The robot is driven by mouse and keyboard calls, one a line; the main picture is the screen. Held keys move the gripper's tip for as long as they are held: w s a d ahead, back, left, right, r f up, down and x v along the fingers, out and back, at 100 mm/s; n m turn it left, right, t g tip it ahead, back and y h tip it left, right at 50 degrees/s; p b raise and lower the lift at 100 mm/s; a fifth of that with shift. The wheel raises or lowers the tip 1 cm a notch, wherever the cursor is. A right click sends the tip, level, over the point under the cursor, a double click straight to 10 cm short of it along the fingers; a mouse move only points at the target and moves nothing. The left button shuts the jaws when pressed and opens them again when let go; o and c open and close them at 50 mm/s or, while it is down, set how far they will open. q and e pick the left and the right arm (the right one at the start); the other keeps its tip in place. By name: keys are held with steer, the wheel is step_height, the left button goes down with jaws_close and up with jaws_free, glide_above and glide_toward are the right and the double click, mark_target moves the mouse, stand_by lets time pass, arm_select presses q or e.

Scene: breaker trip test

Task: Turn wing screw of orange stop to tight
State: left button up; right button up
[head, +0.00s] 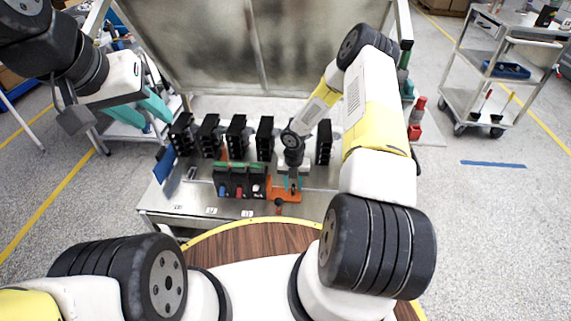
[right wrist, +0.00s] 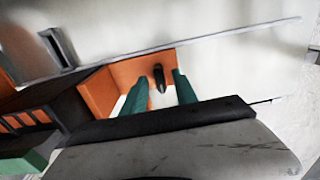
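My left gripper (head: 150,108) is open and empty, raised at the bench's left side.
Several black upright blocks (head: 236,137) stand in a row behind the modules. A small dark knob (head: 278,203) is in front of the stop. Red and green items (head: 416,120) are at the right.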

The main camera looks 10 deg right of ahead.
steer(key=shift+f, duration=0.4)
jaws_close()
